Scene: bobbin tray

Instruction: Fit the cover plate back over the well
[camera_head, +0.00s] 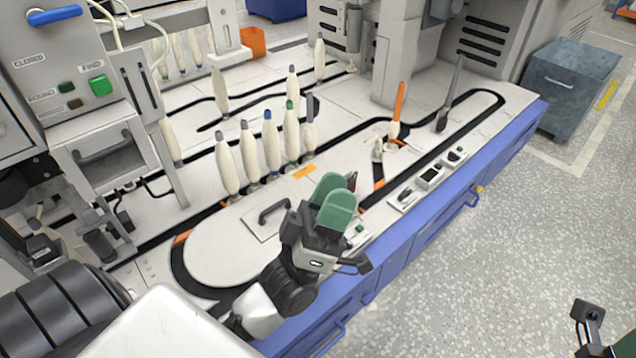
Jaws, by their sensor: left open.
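A flat pale plate with a dark bar handle (275,208), which looks like the cover plate (255,225), lies on the white deck inside the rounded end of the black track. My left gripper (338,199), with green finger pads, is just right of the handle and above the deck. It is open and apart from the handle. My gripper hides the plate's right part, and I see no open well. Part of my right gripper (628,346) shows in the bottom right corner, mostly out of frame.
Several cream bobbins (250,158) stand upright behind the plate. A grey control box with a green button (99,86) is at the left. Small switch panels (430,176) line the front edge above blue drawers (425,238). Open floor lies to the right.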

